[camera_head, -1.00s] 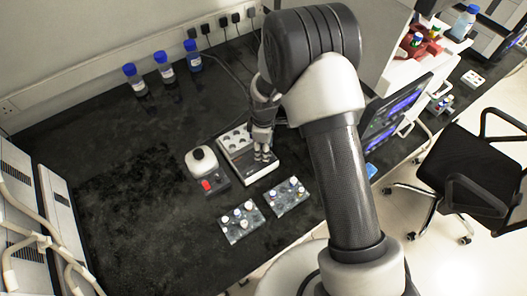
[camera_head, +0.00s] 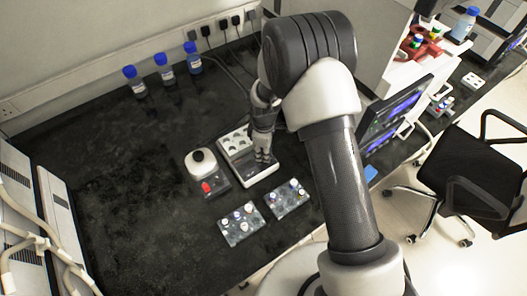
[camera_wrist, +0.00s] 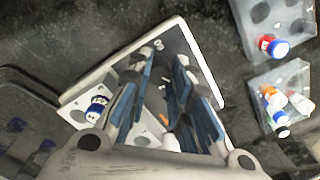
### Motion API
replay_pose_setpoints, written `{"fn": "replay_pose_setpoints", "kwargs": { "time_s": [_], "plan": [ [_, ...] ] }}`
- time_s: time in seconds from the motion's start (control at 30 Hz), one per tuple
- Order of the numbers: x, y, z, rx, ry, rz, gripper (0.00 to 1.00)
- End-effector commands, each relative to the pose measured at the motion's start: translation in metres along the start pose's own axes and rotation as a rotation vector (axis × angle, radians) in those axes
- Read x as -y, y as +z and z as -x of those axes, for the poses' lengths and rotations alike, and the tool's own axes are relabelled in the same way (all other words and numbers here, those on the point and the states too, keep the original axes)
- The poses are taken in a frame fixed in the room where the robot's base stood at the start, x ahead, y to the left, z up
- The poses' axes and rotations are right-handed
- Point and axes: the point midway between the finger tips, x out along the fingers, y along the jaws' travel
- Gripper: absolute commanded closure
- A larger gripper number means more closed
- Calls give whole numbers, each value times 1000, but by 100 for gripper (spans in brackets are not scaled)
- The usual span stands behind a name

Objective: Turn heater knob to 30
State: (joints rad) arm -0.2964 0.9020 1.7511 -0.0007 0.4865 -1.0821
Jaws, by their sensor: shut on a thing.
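The heater (camera_head: 266,172) is a white, flat box on the black bench in the head view. Its top plate carries several wells at the back. In the wrist view, the heater's white panel (camera_wrist: 202,65) lies under my fingers, tilted in the picture. My gripper (camera_head: 262,157) points down onto the front part of the heater. In the wrist view, my gripper (camera_wrist: 166,62) has its two blue-padded fingers on either side of the knob area, shut on the heater knob. The knob is mostly hidden by the fingers, and I cannot read its setting.
A white-topped device with a red part (camera_head: 208,186) stands left of the heater. Two vial racks (camera_head: 241,226) (camera_head: 287,198) lie in front. Blue-capped bottles (camera_head: 164,69) stand at the back wall. A monitor (camera_head: 385,118) is right of my arm. The bench's left side is clear.

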Motion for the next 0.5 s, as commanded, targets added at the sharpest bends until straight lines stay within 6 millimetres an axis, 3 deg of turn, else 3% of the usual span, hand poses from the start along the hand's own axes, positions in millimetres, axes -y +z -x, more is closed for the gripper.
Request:
{"fn": "replay_pose_setpoints", "kwargs": {
  "time_s": [0.5],
  "plan": [
    [-1, 0, 0, 0, 0, -63, 100]
  ]
}}
